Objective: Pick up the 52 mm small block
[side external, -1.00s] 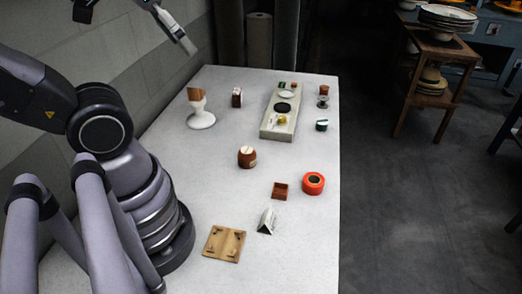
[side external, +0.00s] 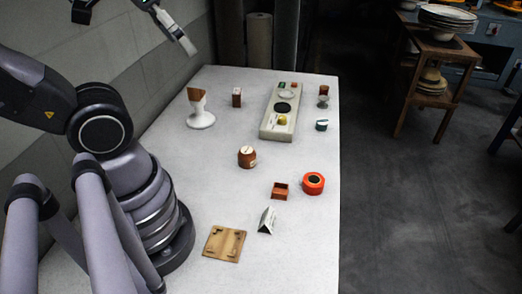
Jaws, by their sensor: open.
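A small upright brown block (side external: 237,97) stands on the far part of the white table, right of a white stand. A wooden piece (side external: 196,95) sits on top of that stand (side external: 201,120). I cannot tell from size alone which of these is the 52 mm block. My gripper (side external: 188,46) is only partly in view at the top edge, above and apart from both pieces. It is open, and nothing shows held in the visible part.
A long pale tray (side external: 269,132) with small items lies at the back right. A brown round jar (side external: 247,157), red-brown box (side external: 280,191), orange roll (side external: 313,183), folded white card (side external: 267,221) and wooden board (side external: 224,244) stand nearer. The left wall is close.

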